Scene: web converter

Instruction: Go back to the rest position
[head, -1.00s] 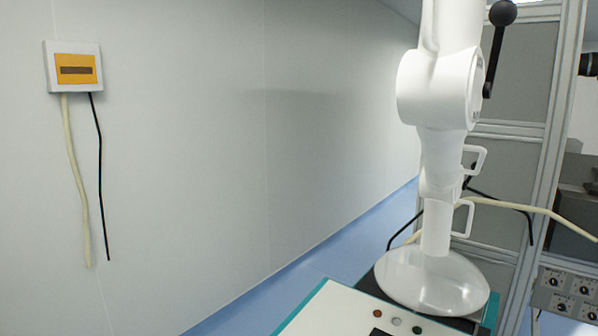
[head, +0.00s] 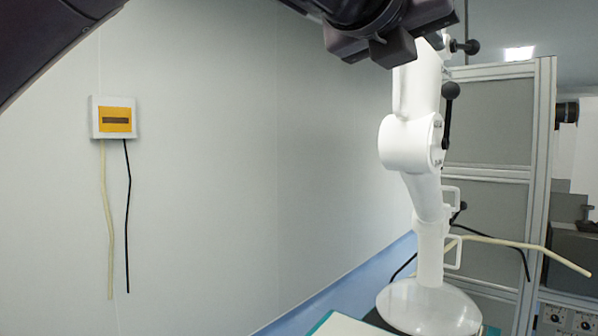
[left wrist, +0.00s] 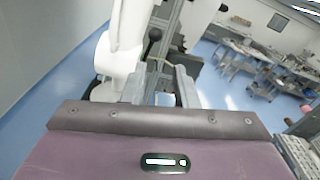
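My left gripper (head: 372,46) hangs at the top of the head view, on a dark arm that comes in from the upper left. It is dark grey and partly cut off by the top edge. It appears in front of the upper part of a white jointed arm device (head: 410,145). I see nothing held in it, but its finger gap is not clear. In the left wrist view, the purple-grey gripper body fills the lower part, and the white device (left wrist: 122,45) stands beyond it. My right gripper is not in view.
The white device has black knobs and a round base (head: 428,308) on a teal-edged bench. A grey framed partition (head: 490,120) stands behind it. A yellow-and-white wall box (head: 114,118) with two hanging cables is on the left wall. Blue floor (left wrist: 215,90) and benches show in the left wrist view.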

